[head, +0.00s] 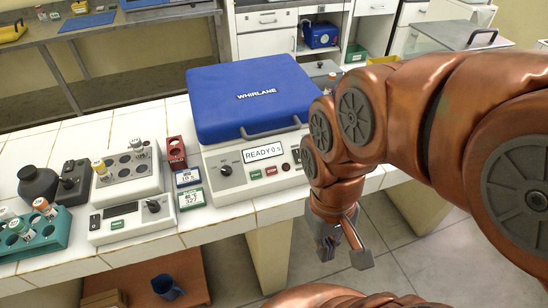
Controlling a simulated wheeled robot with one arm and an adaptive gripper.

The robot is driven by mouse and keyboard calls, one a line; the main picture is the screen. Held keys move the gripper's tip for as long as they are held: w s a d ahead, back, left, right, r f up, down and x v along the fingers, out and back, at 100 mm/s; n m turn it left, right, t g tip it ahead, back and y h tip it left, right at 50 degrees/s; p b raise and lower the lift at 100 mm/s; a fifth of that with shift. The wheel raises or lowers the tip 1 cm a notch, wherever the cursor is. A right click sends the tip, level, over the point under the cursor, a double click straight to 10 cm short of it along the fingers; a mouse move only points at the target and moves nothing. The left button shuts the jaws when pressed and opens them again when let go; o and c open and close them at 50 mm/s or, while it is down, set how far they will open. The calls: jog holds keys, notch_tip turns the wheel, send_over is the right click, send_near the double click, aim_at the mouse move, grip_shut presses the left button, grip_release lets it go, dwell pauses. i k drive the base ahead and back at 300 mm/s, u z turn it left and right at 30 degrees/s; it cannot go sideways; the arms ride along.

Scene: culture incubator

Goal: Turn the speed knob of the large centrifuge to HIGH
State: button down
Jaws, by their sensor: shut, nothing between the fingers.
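The large centrifuge (250,100) stands on the white tiled bench, its blue lid marked WHIRLANE closed. Its pale front panel has a display (264,149) reading "READY 0 s". A black knob (226,170) sits at the panel's left, with a green button (256,175) and a red button (271,171) right of it. The marks around the knob are too small to read. My gripper (343,248) is shut and empty, pointing down off the bench's front edge, right of and below the panel. It is apart from the knob.
Left of the centrifuge are a small device with a knob (153,206), a grey tube block (128,172), a red rack (176,152), two small displays and a teal rack (35,238). A blue mug (167,287) is low beneath the bench. Floor before the bench is open.

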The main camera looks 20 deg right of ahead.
aim_at(226, 170)
jog(key=z, duration=2)
jog(key=k, duration=1.2)
jog(key=u, duration=2.15)
